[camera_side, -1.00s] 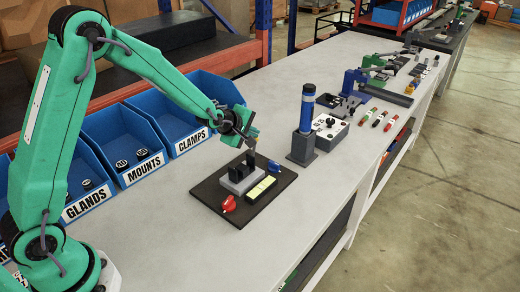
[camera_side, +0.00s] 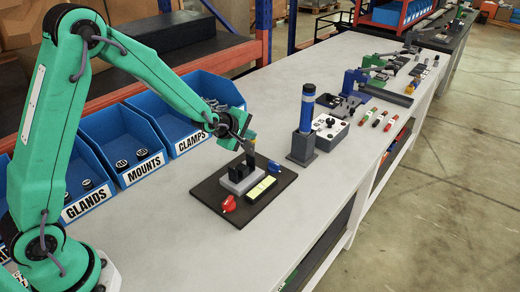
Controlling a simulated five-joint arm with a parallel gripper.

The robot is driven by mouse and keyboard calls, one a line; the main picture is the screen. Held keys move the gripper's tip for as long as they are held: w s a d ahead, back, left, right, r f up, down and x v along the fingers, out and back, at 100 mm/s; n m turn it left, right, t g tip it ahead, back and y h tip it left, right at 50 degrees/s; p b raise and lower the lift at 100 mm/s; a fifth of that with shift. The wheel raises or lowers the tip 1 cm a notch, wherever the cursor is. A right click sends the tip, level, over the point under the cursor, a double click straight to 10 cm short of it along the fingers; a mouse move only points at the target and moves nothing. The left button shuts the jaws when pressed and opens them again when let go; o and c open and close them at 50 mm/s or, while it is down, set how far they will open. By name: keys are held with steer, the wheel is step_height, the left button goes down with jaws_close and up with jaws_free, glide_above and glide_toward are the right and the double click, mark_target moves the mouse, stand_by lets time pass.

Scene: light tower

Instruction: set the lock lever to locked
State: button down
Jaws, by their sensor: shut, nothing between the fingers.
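A black board (camera_side: 215,208) lies on the bench below my gripper. It carries a grey block (camera_side: 236,186) with black uprights (camera_side: 239,173), a black holder with a pale yellow-green strip (camera_side: 262,187), a red handle-like part (camera_side: 228,203) at the near left and a blue one (camera_side: 274,166) at the far right. I cannot tell which part is the lock lever, nor its setting. My gripper (camera_side: 250,148) is shut and empty, just above the far side of the board, behind the uprights and left of the blue part. Contact cannot be made out.
A blue-and-black cylinder in a grey stand (camera_side: 303,146) and a white switch box (camera_side: 330,131) stand right of the board. The near bench surface (camera_side: 160,250) is clear.

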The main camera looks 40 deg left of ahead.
steer(key=s+d+r, duration=0.1)
steer(key=s+r, duration=0.6)
steer(key=r, duration=0.4)
steer(key=shift+s+r, duration=0.25)
steer(key=shift+r, duration=0.05)
steer(key=s, duration=0.1)
steer(key=s+f+g, duration=0.1)
steer(key=s, duration=0.1)
steer(key=shift+f+g, duration=0.3)
steer(key=shift+g, duration=0.1)
steer(key=shift+w+f, duration=0.1)
steer(key=shift+a+x, duration=0.2)
steer(key=shift+x, duration=3.2)
steer(key=shift+a+x, duration=0.2)
steer(key=shift+x, duration=3.25)
